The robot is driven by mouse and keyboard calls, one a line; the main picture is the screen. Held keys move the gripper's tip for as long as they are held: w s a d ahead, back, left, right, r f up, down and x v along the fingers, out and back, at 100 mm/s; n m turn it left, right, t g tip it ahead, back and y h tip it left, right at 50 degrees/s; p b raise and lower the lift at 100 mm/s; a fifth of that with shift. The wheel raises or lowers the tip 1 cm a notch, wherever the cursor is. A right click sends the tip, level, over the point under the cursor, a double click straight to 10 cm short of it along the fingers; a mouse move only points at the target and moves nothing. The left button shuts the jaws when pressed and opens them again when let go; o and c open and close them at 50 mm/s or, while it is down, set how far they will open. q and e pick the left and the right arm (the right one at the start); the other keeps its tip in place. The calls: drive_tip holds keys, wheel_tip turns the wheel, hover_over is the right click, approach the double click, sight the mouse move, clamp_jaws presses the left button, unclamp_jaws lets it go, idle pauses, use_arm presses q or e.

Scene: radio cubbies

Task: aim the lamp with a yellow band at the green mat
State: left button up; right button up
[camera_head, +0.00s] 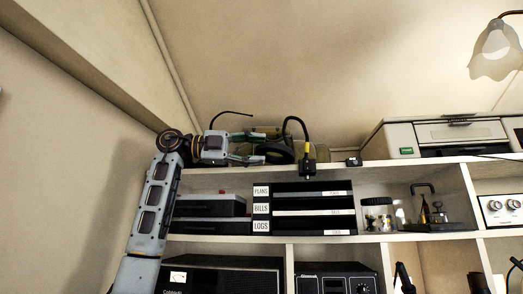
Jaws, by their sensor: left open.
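The lamp with a yellow band (307,148) is clamped by a black block to the front edge of the top shelf. Its thin black neck arches up and to the left, and its dark head appears to be at the left end, by my gripper. My left gripper (268,148) reaches in from the left above the shelf, open, with one finger above and one below the dark head in the picture. I cannot tell whether the fingers touch it. The green mat is not visible. My right gripper is not in view.
The top shelf (375,163) holds a grey-and-black machine (445,136) on the right and a small black box (354,161). Another thin black curved piece (232,114) rises behind my gripper. A labelled black letter tray (312,212) stands below. A frosted lamp shade (496,52) hangs upper right.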

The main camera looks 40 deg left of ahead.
use_arm(q)
drive_tip(key=v, duration=1)
drive_tip(key=shift+a, duration=0.1)
idle(0.3)
drive_tip(key=shift+s, duration=0.2)
